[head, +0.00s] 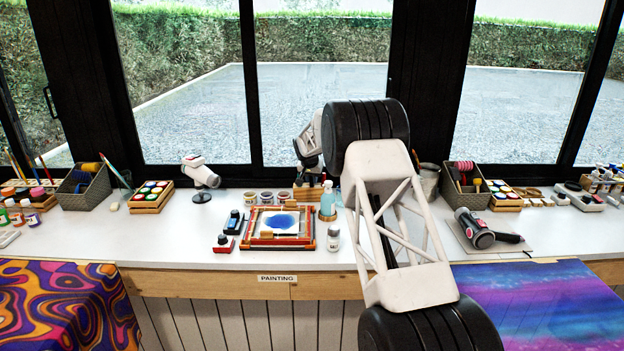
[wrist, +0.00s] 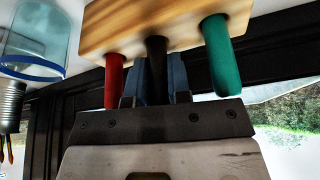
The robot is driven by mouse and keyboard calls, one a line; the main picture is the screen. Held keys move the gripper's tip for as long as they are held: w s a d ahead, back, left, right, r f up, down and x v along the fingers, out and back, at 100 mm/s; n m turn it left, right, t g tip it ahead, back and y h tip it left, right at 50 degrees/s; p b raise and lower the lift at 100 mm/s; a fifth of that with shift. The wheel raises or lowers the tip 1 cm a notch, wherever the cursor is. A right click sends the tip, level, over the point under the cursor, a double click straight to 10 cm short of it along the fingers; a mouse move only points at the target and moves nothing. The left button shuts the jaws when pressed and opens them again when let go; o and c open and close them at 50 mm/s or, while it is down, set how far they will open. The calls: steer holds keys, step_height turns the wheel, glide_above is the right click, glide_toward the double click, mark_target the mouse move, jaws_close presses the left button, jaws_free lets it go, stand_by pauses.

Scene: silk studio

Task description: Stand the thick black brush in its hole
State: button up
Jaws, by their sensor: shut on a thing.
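In the wrist view a wooden block (wrist: 180,22) crosses the top of the picture. The thick black brush (wrist: 157,58) stands between a red brush (wrist: 114,78) and a green brush (wrist: 217,60), its end meeting the block. My gripper (wrist: 155,85) has its blue fingers on both sides of the black brush and is shut on it. The exact seat of the brush in its hole is hidden from this angle. In the head view my arm reaches to the back of the table, and the brush is too small or hidden to make out.
A clear blue-rimmed jar (wrist: 35,40) and a metal can (wrist: 12,105) are left of the block in the wrist view.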

steer(key=o, duration=0.8)
steer(key=shift+o, duration=0.2)
steer(key=v, duration=0.7)
steer(key=shift+s+r, duration=0.2)
steer(key=shift+r, duration=0.1)
stand_by(0.4)
